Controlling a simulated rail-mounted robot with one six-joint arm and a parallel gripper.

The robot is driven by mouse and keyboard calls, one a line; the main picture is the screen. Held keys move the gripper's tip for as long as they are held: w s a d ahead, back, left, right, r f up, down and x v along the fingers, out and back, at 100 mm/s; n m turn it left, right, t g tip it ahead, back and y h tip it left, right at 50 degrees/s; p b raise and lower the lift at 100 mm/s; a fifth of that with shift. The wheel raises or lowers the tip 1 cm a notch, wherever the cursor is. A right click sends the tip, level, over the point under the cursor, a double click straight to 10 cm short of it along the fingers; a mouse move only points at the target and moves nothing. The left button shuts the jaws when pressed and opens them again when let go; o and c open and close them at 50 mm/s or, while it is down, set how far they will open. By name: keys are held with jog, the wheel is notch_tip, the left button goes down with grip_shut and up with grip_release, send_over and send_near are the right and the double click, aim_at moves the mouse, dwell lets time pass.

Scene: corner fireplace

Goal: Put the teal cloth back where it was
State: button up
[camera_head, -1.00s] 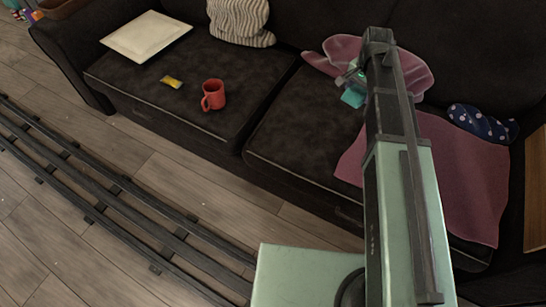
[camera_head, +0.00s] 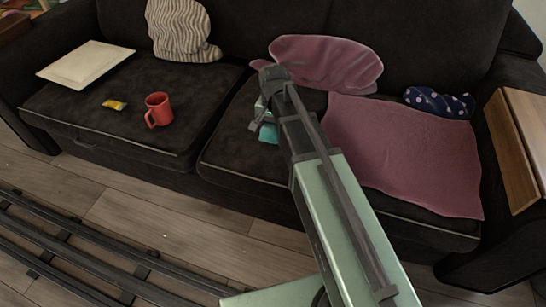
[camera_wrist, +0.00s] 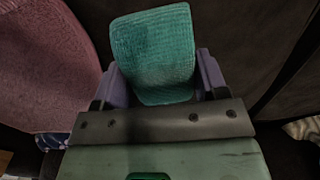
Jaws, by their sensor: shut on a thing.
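The teal cloth (camera_wrist: 155,55) is held between the two fingers of my gripper (camera_wrist: 160,85) in the wrist view. It is a ribbed piece standing out past the fingertips. In the head view the teal cloth (camera_head: 268,133) shows small beside my gripper (camera_head: 264,120), partly hidden by my arm. Both are in front of the right seat of the dark sofa (camera_head: 235,150), near its left edge and left of the pink blanket. I cannot tell whether the cloth touches the seat.
A pink cushion (camera_head: 330,65) leans on the backrest. A pink blanket (camera_head: 410,150) and navy dotted cloth (camera_head: 440,103) lie right. A red mug (camera_head: 158,110), yellow packet (camera_head: 115,104), pale square cushion (camera_head: 85,64) and striped pillow (camera_head: 180,30) are on the left seat.

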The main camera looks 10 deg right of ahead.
aim_at(273, 146)
notch_tip(273, 146, down, 7)
jog(key=b, duration=0.5)
jog(key=shift+r+p, duration=0.35)
jog(key=shift+f, duration=0.25)
jog(key=o, duration=0.8)
jog(key=shift+r, duration=0.1)
jog(key=shift+o, duration=0.2)
notch_tip(273, 146, up, 13)
jog(key=p, duration=1.2)
jog(key=shift+f, duration=0.2)
jog(key=shift+s+f, duration=0.1)
jog(key=shift+s, duration=0.1)
jog(key=s+n, duration=0.6)
jog(key=s, duration=0.8)
jog(key=shift+s+n, duration=0.3)
jog(key=shift+s, duration=0.1)
